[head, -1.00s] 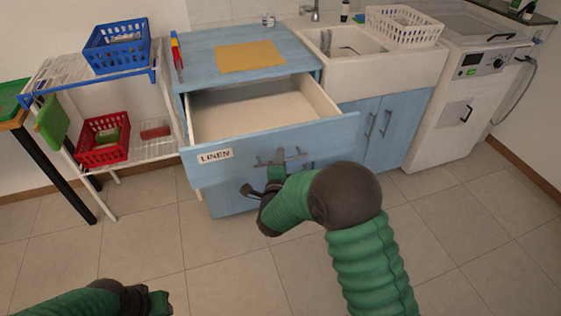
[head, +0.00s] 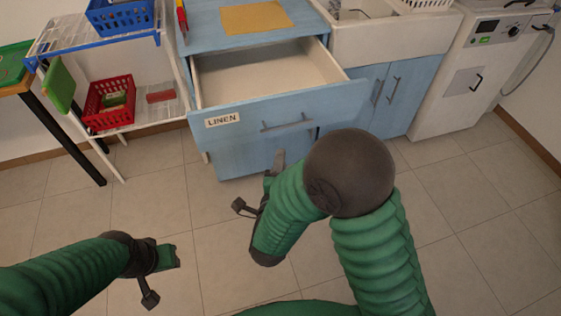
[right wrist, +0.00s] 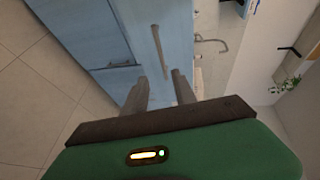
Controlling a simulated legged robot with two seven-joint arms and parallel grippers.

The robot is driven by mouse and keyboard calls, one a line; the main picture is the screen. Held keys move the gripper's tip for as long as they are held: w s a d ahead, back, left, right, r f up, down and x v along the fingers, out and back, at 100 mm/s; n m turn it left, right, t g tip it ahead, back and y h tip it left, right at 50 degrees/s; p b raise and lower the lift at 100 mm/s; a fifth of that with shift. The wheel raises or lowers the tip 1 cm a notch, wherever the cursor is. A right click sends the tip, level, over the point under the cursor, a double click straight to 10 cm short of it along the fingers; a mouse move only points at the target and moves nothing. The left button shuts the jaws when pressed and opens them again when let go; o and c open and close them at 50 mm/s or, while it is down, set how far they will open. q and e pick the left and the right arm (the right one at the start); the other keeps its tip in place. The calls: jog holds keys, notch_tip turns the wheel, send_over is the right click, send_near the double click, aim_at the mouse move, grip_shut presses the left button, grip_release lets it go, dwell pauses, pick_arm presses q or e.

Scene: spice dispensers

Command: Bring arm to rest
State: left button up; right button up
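The blue drawer (head: 262,112) marked LINEN stands pulled out of the blue cabinet, and its inside looks empty. Its bar handle (head: 287,123) is free. My right gripper (head: 279,160) is below and in front of that handle, apart from it. In the right wrist view its two fingers (right wrist: 158,78) stand apart with nothing between them, and a bar handle (right wrist: 161,50) lies beyond them. My left gripper (head: 172,256) is low at the left over the floor, with nothing seen in it. Its fingers are too small to read.
A white rack (head: 160,112) at the left holds a red basket (head: 108,102) and a blue basket (head: 122,18). A yellow cloth (head: 255,17) lies on the cabinet top. A sink (head: 392,42) and a white washing machine (head: 478,75) stand at the right. The tiled floor in front is clear.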

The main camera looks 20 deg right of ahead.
dwell(0.3)
jog(key=s+f+n+g+y, duration=0.3)
jog(key=f+n+g+y, duration=0.25)
jog(key=n, duration=0.75)
jog(key=s+d+f+n+g, duration=0.1)
jog(key=s+d+n+g, duration=0.25)
jog(key=s, duration=0.25)
jog(key=s+d+n+g, duration=0.3)
jog(key=s+n, duration=0.1)
jog(key=s, duration=0.3)
jog(key=w+p+v, duration=0.2)
jog(key=p+v, duration=0.7)
jog(key=p, duration=0.1)
jog(key=w+r+p+v, duration=0.1)
jog(key=w+p+v, duration=0.1)
jog(key=p+v, duration=0.7)
jog(key=shift+d+r+n+p, duration=0.25)
jog(key=shift+r+n+p, duration=0.1)
jog(key=shift+r+p, duration=0.1)
